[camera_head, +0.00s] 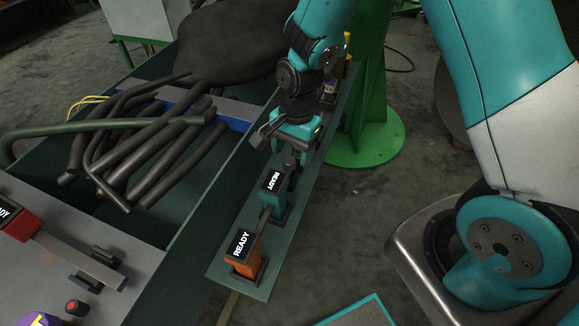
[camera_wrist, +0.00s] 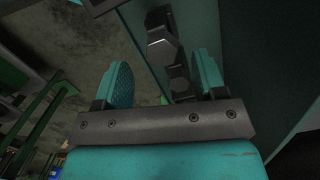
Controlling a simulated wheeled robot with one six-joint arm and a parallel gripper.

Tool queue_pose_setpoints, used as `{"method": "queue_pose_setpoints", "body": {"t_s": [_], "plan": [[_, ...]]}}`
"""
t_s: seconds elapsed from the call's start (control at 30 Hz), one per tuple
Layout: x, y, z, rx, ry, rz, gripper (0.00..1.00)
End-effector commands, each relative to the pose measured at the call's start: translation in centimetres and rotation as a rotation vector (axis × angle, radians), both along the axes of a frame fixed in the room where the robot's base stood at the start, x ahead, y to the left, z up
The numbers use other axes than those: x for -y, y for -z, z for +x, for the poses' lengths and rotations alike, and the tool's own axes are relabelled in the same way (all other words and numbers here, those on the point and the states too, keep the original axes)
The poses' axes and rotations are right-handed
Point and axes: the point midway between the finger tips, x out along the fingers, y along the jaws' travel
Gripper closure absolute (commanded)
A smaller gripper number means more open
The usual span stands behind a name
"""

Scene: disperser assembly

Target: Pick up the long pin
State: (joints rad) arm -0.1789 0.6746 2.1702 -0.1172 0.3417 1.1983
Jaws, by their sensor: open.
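My gripper (camera_head: 288,152) is over the narrow green shelf, just behind the teal block in the head view. In the wrist view my gripper (camera_wrist: 164,70) shows two teal fingers spread apart, with nothing clasped between them. Beyond the fingers, a dark piece with a faceted end (camera_wrist: 163,42) and a second dark faceted piece (camera_wrist: 180,86) show in the gap. I cannot tell for certain which piece is the long pin. In the head view, my gripper and arm hide much of that part of the shelf.
A teal block (camera_head: 275,197) and an orange block (camera_head: 244,252), both reading READY, stand on the green shelf (camera_head: 222,258). Dark hoses (camera_head: 150,140) lie on the bench at left. A red block (camera_head: 18,222) is at far left. A green post (camera_head: 368,140) stands behind.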

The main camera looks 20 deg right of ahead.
Motion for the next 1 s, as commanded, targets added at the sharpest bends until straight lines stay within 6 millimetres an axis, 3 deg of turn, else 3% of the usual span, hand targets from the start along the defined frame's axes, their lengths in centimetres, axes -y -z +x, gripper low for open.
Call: {"method": "queue_pose_setpoints", "body": {"t_s": [0.33, 0.6, 0.63, 0.87, 0.9, 1.0], "plan": [[-1.0, 4.5, -0.4, -0.004, -0.001, 0.000, 0.36], [-1.0, 5.0, -0.4, 0.000, -0.001, 0.000, 0.36], [-1.0, 5.0, -0.4, 0.000, -0.001, 0.000, 0.38], [-1.0, 5.0, -0.4, -0.001, -0.001, 0.000, 0.91], [-1.0, 4.9, -0.4, 0.000, -0.001, 0.001, 0.95], [-1.0, 4.9, -0.4, -0.001, -0.001, 0.000, 0.95]]}}
